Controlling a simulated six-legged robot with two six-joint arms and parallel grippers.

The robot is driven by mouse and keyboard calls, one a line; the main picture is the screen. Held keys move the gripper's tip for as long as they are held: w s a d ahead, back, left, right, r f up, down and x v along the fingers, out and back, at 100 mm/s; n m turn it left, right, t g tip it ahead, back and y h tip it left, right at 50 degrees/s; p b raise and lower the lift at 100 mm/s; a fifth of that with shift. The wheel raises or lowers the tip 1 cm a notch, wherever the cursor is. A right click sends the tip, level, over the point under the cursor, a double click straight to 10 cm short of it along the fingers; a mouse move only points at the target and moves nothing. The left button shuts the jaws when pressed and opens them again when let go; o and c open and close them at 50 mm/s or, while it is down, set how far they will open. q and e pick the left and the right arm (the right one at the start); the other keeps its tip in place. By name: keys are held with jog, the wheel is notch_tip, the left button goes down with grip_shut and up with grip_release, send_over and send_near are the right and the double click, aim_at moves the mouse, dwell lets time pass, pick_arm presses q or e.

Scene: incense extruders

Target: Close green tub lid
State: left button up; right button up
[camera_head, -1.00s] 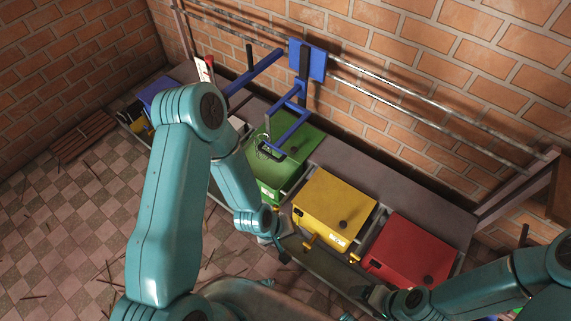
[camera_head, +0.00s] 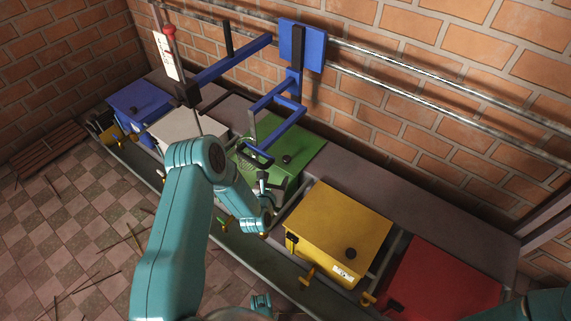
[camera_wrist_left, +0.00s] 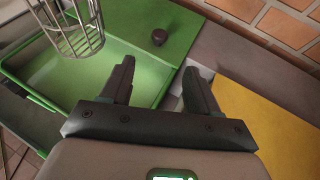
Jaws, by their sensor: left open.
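The green tub stands in the row against the wall, between a white tub and a yellow tub. Its green lid (camera_head: 296,150), with a dark round knob, covers the back part. In the left wrist view the front of the green tub (camera_wrist_left: 75,75) is open, with its pale inside showing; the lid knob (camera_wrist_left: 158,37) is just beyond the opening. My left gripper (camera_head: 265,185) is at the tub's front right. Its fingers (camera_wrist_left: 159,66) are apart and empty, below the knob in the wrist view. My right gripper is outside the frame.
A blue frame (camera_head: 275,118) reaches over the green tub, and a wire basket (camera_wrist_left: 75,30) hangs above its opening. The yellow tub (camera_head: 340,225) is close on the right, with a red tub (camera_head: 440,285) beyond. The white tub (camera_head: 190,125) and blue tub (camera_head: 138,102) are left.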

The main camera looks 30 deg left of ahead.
aim_at(287, 159)
pick_arm(q)
jog(key=b+x, duration=0.1)
jog(key=x, duration=0.3)
jog(key=b+x, duration=0.2)
jog(key=x, duration=0.2)
jog(key=b+x, duration=0.2)
jog(key=x, duration=0.2)
jog(key=shift+w+f, duration=0.2)
jog(key=shift+f, duration=0.2)
jog(key=shift+x, duration=0.85)
jog(key=shift+r, duration=0.15)
grip_shut()
jog(key=shift+d, duration=0.15)
